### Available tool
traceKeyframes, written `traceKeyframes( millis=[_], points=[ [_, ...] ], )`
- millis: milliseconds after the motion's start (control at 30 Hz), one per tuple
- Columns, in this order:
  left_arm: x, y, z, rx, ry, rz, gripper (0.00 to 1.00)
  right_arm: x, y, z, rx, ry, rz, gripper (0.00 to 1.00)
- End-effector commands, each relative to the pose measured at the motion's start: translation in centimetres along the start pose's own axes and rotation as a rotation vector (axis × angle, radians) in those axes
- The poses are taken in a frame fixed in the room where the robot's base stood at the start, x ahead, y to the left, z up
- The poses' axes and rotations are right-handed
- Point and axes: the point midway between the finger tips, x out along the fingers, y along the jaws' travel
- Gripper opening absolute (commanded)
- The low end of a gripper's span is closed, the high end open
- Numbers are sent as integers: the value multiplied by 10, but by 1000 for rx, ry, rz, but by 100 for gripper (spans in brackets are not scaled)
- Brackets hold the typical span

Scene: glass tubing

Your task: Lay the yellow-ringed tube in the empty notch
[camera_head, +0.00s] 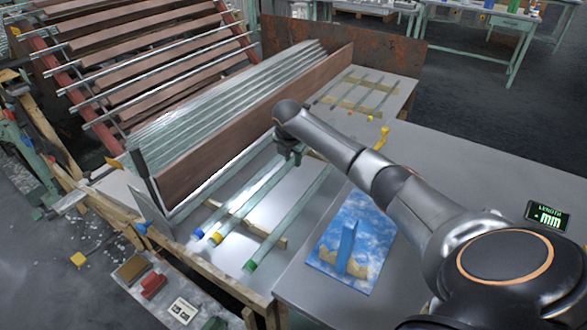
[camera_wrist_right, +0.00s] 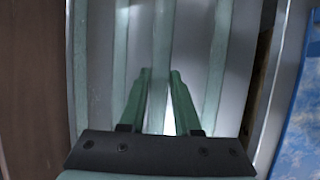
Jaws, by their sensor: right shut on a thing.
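The yellow-ringed tube (camera_head: 234,218) is a clear greenish glass tube with a yellow ring at its near end. It lies between a blue-ringed tube (camera_head: 215,217) and a green-ringed tube (camera_head: 285,226), closer to the blue one. My right gripper (camera_head: 291,156) is shut on it partway along its length. In the right wrist view, the tube (camera_wrist_right: 161,50) passes between the fingers (camera_wrist_right: 157,100). The tubes run across a wooden notched bar (camera_head: 272,240). I cannot tell whether the held tube touches it, or which notch is empty. My left gripper is out of view.
A tall brown board (camera_head: 250,122) stands left of the tubes, with stacked glass tubing (camera_head: 230,100) behind it. A blue-and-white board (camera_head: 325,258) with an upright blue piece lies on the right.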

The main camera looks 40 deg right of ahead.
Motion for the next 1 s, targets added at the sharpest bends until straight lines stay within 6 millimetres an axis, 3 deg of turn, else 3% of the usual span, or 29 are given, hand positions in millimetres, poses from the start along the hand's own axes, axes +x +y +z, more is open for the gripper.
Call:
traceKeyframes(
  millis=[167, 367, 1000],
  points=[
    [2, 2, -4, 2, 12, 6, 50, 11, -1, 3, 1, 0, -1, 0],
    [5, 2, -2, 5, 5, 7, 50, 36, -7, -8, 0, 1, -1, 0],
    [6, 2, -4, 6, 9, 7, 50, 47, -10, -12, 0, -1, 0, 0]
  ],
)
